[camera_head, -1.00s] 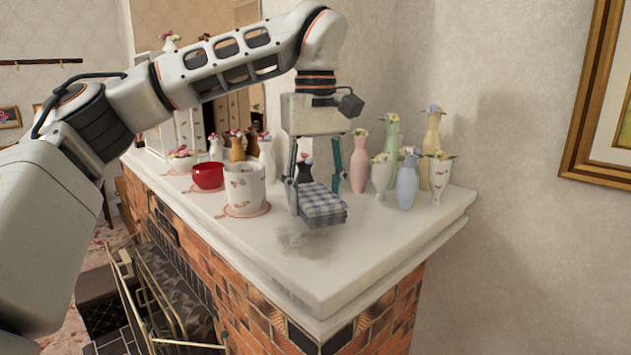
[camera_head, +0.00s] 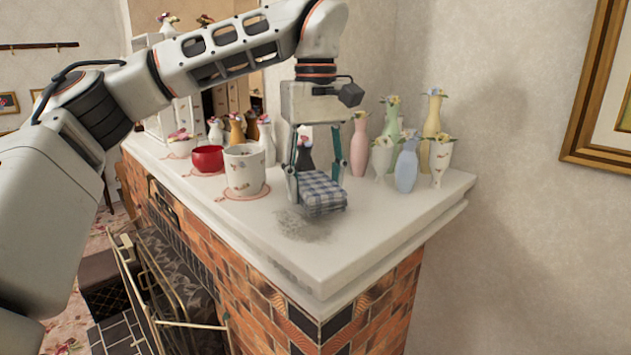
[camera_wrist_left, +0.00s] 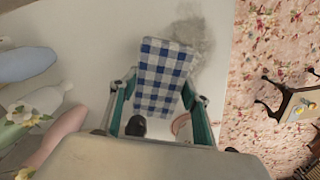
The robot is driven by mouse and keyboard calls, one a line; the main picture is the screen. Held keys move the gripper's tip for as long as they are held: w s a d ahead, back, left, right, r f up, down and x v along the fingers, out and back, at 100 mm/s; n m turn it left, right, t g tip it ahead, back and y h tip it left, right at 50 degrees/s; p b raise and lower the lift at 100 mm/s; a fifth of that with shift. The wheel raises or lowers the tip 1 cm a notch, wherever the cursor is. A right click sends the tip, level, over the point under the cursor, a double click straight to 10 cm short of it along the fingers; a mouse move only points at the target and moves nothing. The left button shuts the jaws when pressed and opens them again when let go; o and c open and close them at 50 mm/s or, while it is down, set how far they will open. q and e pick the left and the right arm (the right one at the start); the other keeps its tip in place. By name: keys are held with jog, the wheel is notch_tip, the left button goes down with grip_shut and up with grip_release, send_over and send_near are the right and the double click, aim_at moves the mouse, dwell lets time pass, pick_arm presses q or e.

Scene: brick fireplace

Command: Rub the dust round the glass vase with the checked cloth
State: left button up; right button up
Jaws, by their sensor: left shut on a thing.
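My left gripper (camera_head: 316,188) is shut on the folded blue-and-white checked cloth (camera_head: 324,194), low over the white mantel top; I cannot tell if it touches. The cloth also shows between the fingers in the left wrist view (camera_wrist_left: 163,75). A grey dust patch (camera_head: 306,226) lies just in front of the cloth, partly hidden by it; it shows beyond the cloth in the left wrist view (camera_wrist_left: 194,36). Several flower vases, including a pale blue one (camera_head: 406,170) and a pink one (camera_head: 359,152), stand behind and right. I cannot tell which is the glass vase. My right gripper is not in view.
A white patterned mug (camera_head: 244,172) and a red bowl (camera_head: 207,159) stand left of the cloth. More small vases stand behind them. The mantel (camera_head: 375,225) is clear at the front right, and its edge drops to brickwork (camera_head: 370,320).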

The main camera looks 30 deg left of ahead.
aim_at(300, 196)
pick_arm(q)
jog(key=shift+f, duration=0.85)
